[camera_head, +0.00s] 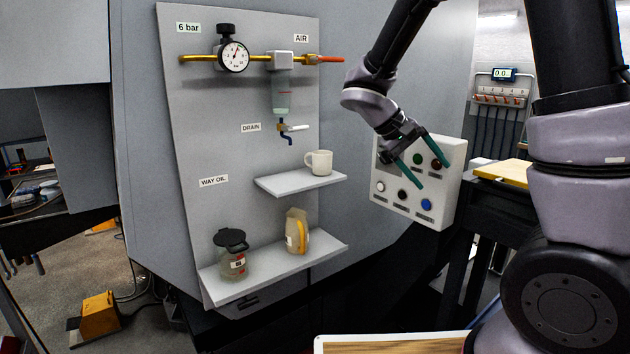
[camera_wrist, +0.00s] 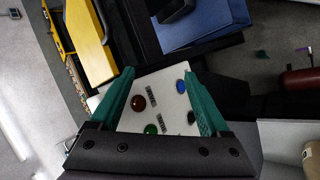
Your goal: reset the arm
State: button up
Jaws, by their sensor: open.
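My gripper (camera_head: 429,168) has two teal fingers spread apart with nothing between them. In the head view it hangs from my arm in front of the white button box (camera_head: 446,185). In the wrist view my gripper (camera_wrist: 162,100) is open, and the button box (camera_wrist: 152,87) shows between and beyond the fingers. I cannot tell whether a finger touches the box. The box carries a green button (camera_head: 418,158), a dark red button (camera_head: 436,163), a blue button (camera_head: 426,204), a black one and a white one.
A grey panel holds a pressure gauge (camera_head: 233,55), a drain valve (camera_head: 290,127) and two shelves. A white mug (camera_head: 319,162) stands on the upper shelf. A dark-lidded jar (camera_head: 232,254) and a pouch (camera_head: 297,231) stand on the lower shelf. A yellow board (camera_head: 503,171) lies right of the box.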

jog(key=s+r+m+t+y, duration=0.4)
jog(key=s+r+t+y, duration=0.2)
jog(key=s+r+y, duration=0.4)
jog(key=s+r, duration=0.3)
jog(key=shift+a+r+t+y, duration=0.3)
jog(key=shift+a+t, duration=0.1)
jog(key=shift+c, duration=0.3)
dwell(0.8)
